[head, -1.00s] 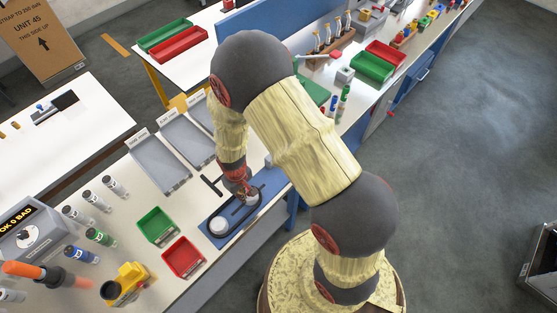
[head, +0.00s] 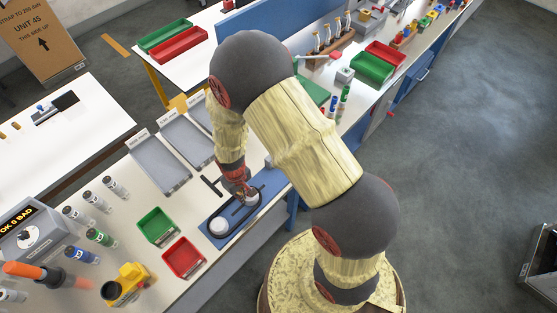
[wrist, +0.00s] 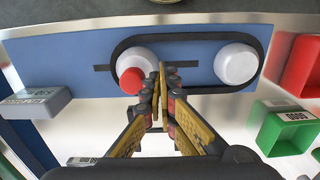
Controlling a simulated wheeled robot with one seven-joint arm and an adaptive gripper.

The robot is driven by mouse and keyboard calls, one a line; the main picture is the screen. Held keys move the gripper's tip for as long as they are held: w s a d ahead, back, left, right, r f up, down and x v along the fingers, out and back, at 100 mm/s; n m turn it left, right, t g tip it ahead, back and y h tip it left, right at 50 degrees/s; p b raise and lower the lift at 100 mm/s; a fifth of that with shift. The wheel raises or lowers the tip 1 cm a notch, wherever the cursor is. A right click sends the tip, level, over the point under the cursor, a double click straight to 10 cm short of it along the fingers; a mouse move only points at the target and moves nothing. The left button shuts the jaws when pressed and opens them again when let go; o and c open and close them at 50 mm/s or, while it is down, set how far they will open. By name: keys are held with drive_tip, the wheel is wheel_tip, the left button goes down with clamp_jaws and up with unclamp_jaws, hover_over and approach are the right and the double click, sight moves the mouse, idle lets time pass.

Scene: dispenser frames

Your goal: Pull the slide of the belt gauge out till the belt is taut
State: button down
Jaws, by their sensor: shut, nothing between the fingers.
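The belt gauge is a blue board (wrist: 60,48) with two white pulleys inside a black belt loop (wrist: 190,38). In the wrist view the right pulley (wrist: 237,64) is clear; the left pulley (wrist: 135,62) has a red knob (wrist: 131,81) at its near side. A dark slot runs across the board there. The belt stands off the right pulley. My gripper (wrist: 160,78) is shut and empty, its fingertips just right of the knob in the picture; I cannot tell whether they touch the pulley. In the head view my gripper (head: 246,196) covers part of that pulley.
A green bin (head: 157,226) and a red bin (head: 183,258) stand beside the gauge. Grey trays (head: 160,165) lie behind it, with a black T-shaped piece (head: 211,186) between. A grey block (wrist: 38,102) stands at the board's left end in the wrist view.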

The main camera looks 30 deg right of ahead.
wheel_tip(320, 180, up, 6)
drive_tip(key=p, duration=0.4)
drive_tip(key=shift+r, duration=0.2)
idle(0.5)
drive_tip(key=s+d+r+m+t+b, duration=0.1)
drive_tip(key=s+d+r+t+b, duration=0.1)
drive_tip(key=s+r+b, duration=0.5)
drive_tip(key=s+d+r+m+t+b, duration=0.2)
drive_tip(key=s+d+r+b, duration=0.3)
drive_tip(key=r+b, duration=0.8)
drive_tip(key=shift+s+t+b, duration=0.3)
drive_tip(key=shift+s+t, duration=0.5)
drive_tip(key=shift+s, duration=0.1)
